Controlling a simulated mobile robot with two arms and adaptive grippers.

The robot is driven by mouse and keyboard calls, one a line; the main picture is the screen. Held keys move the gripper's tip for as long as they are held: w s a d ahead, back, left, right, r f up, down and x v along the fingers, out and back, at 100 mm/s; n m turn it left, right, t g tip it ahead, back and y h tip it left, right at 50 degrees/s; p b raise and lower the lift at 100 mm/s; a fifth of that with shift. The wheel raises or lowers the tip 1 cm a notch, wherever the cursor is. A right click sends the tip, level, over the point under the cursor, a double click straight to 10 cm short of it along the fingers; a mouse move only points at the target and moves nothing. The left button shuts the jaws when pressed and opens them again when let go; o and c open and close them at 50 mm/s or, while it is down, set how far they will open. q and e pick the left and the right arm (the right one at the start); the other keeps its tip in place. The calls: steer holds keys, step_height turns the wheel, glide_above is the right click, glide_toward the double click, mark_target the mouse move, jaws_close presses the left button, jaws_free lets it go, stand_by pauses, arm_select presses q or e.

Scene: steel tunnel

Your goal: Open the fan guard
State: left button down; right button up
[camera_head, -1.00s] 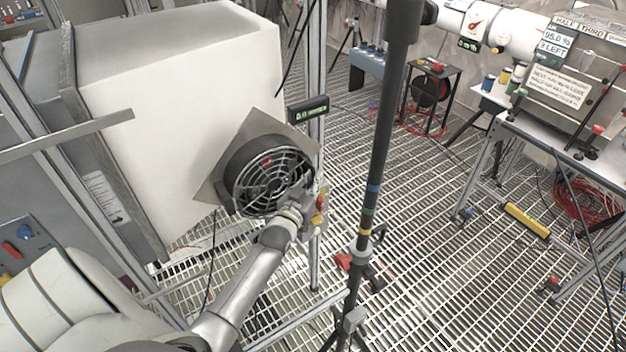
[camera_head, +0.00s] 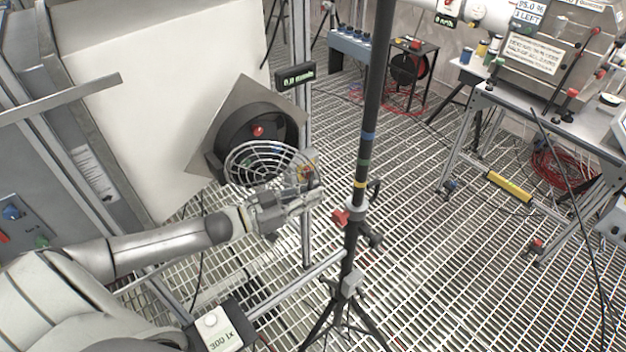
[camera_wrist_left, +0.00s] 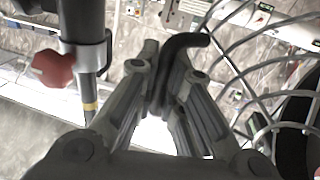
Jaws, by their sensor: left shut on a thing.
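The round wire fan guard (camera_head: 258,163) is swung away from the dark fan housing (camera_head: 240,126), at its lower front. A red hub (camera_head: 258,131) shows inside the uncovered housing. My left gripper (camera_head: 312,195) is at the guard's right edge. In the left wrist view my left gripper (camera_wrist_left: 172,100) is shut on a dark bent handle (camera_wrist_left: 186,41), with the guard's curved wires (camera_wrist_left: 262,85) on the right. The fan housing sits on a tilted square plate (camera_head: 208,142) on the white duct box. My right gripper is not in view.
A dark pole on a tripod (camera_head: 368,136) with a red knob stands just right of my left gripper. An upright metal post (camera_head: 304,225) with a small display (camera_head: 295,76) is beside the fan. Grated floor lies open to the right, before a workbench (camera_head: 520,112).

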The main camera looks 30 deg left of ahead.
arm_select(q)
steer(key=s+a+m+g+h, duration=0.1)
steer(key=s+m+g+h, duration=0.5)
steer(key=s, duration=0.9)
steer(key=shift+a+g, duration=0.4)
steer(key=shift+g, duration=0.3)
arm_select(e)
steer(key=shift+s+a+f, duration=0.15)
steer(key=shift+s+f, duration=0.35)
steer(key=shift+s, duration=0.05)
arm_select(q)
steer(key=shift+r, duration=0.1)
steer(key=c, duration=1.8)
jaws_free()
steer(key=shift+s, duration=0.1)
steer(key=v, duration=1.2)
steer(key=shift+a+f, duration=0.1)
steer(key=shift+f, duration=0.1)
